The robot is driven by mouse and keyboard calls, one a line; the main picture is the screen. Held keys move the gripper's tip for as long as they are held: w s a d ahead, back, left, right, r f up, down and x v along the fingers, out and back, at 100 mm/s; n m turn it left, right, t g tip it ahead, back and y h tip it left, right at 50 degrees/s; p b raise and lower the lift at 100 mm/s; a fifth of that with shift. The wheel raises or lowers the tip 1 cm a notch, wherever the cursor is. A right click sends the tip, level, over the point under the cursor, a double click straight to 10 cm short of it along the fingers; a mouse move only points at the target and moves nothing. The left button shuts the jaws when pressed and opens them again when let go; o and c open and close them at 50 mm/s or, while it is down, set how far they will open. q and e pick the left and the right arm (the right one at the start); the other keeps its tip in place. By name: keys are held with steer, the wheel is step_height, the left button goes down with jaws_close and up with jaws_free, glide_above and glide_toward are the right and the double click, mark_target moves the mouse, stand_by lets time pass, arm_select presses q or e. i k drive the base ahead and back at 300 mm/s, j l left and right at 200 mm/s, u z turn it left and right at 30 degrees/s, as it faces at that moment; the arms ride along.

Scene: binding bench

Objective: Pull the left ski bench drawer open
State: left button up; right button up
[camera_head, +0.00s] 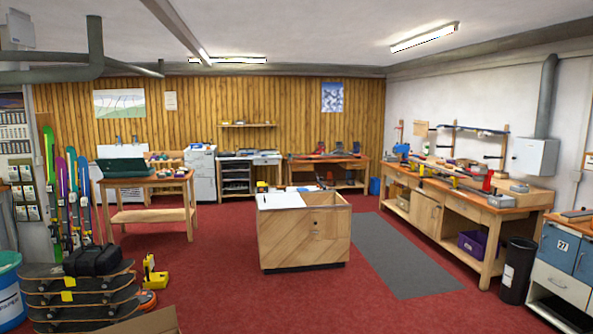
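Neither of my grippers is in view, and nothing of mine touches the bench.
A grey mat (405,262) lies before the bench on open red carpet. A wooden counter (290,245) stands mid-room. A black bin (517,272) and blue-fronted cabinet (562,250) stand at right. Stacked boards (85,300) and a yellow item (153,275) are at left.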

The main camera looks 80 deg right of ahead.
mark_target(296, 167)
steer(key=z, duration=2.9)
steer(key=i+l+z, duration=0.35)
steer(key=i, duration=0.35)
steer(key=i+z, duration=0.35)
steer(key=i, duration=0.35)
steer(key=i+u, duration=0.3)
steer(key=i, duration=0.4)
steer(key=i+l+u, duration=0.3)
steer(key=i, duration=0.35)
steer(key=i+z, duration=0.15)
steer(key=i, duration=0.3)
steer(key=i+j+z, duration=0.1)
steer(key=i, duration=0.3)
steer(key=i+j+z, duration=0.15)
steer(key=i, duration=0.3)
steer(key=i+l+z, duration=0.15)
steer(key=i+z, duration=0.15)
steer(key=i, duration=0.9)
steer(key=i+j+z, duration=0.15)
steer(key=i+z, duration=0.15)
steer(key=i, duration=0.9)
steer(key=i+u, duration=0.15)
steer(key=i, duration=0.45)
steer(key=i+u, duration=0.15)
steer(key=i, duration=0.45)
steer(key=i+l+u, duration=0.15)
steer(key=i, duration=0.45)
steer(key=i+l+u, duration=0.15)
steer(key=i, duration=0.4)
steer(key=l, duration=0.1)
